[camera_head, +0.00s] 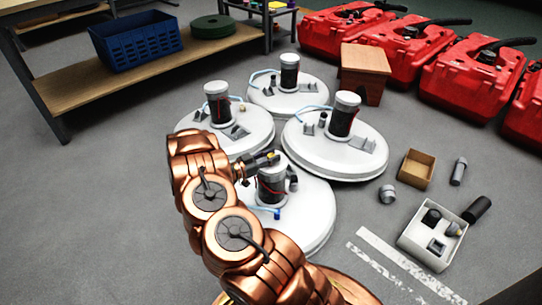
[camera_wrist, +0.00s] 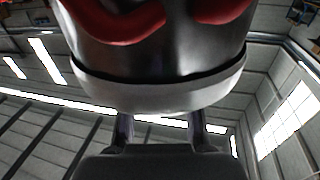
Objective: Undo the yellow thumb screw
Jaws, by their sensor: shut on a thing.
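The nearest white tank lid (camera_head: 318,205) carries an upright dark and grey motor (camera_head: 272,188) with a red wire. My gripper (camera_head: 268,158) reaches in from the left at the motor's top. A small patch of yellow, the yellow thumb screw (camera_head: 271,155), shows at its fingertips. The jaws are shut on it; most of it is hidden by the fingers. In the wrist view the motor's dark body (camera_wrist: 160,45) and pale rim fill the upper middle. My two fingers (camera_wrist: 160,128) stand below and partly behind that rim, and their tips are hidden.
Several similar lids with motors stand close behind, one at the right (camera_head: 350,150). A white box of parts (camera_head: 420,248) and a cardboard box (camera_head: 415,168) lie on the floor at right. Red machines (camera_head: 470,75) line the back right. The floor at left is clear.

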